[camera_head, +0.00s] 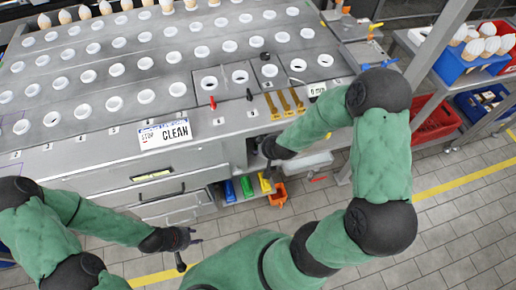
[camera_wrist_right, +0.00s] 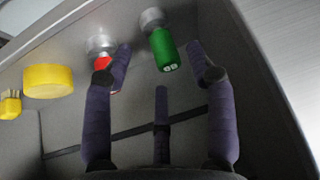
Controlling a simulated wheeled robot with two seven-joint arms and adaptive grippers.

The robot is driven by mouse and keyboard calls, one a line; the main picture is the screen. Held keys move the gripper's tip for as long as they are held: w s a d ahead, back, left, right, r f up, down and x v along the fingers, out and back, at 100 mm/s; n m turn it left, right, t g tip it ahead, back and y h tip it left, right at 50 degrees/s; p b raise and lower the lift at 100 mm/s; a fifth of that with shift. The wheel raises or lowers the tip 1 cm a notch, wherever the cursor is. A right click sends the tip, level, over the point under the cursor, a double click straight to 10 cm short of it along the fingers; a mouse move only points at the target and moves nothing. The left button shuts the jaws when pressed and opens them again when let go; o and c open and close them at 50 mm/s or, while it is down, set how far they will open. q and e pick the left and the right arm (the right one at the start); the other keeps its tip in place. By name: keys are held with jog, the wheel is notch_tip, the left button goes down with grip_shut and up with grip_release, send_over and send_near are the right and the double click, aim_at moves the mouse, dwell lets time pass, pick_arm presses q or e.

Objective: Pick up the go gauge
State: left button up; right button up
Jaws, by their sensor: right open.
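The go gauge (camera_wrist_right: 162,50) is a green cylinder with white lettering and a grey metal end, near the top middle of the right wrist view. My right gripper (camera_wrist_right: 160,66) is open, with its fingers spread on either side of the green gauge and a third finger below it. No finger clearly closes on it. In the head view, my right gripper reaches in at the table's front edge, and its fingertips and the gauge are hidden there. My left gripper (camera_head: 189,254) is open and empty, low in front of the drawers.
A red gauge (camera_wrist_right: 102,66) with a metal end is close beside the left finger. A yellow cylinder (camera_wrist_right: 48,81) is further left. The table (camera_head: 60,165) carries rows of white rings and a sign (camera_head: 165,134). Coloured bins (camera_head: 247,186) stand below. A shelf rack (camera_head: 440,45) is at right.

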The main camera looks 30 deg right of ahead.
jog(key=w+f+b, duration=0.1)
jog(key=w+f, duration=0.1)
jog(key=w, duration=0.1)
jog(key=shift+w+f, duration=0.1)
jog(key=shift+f, duration=0.25)
grip_shut()
jog(key=shift+r, duration=0.2)
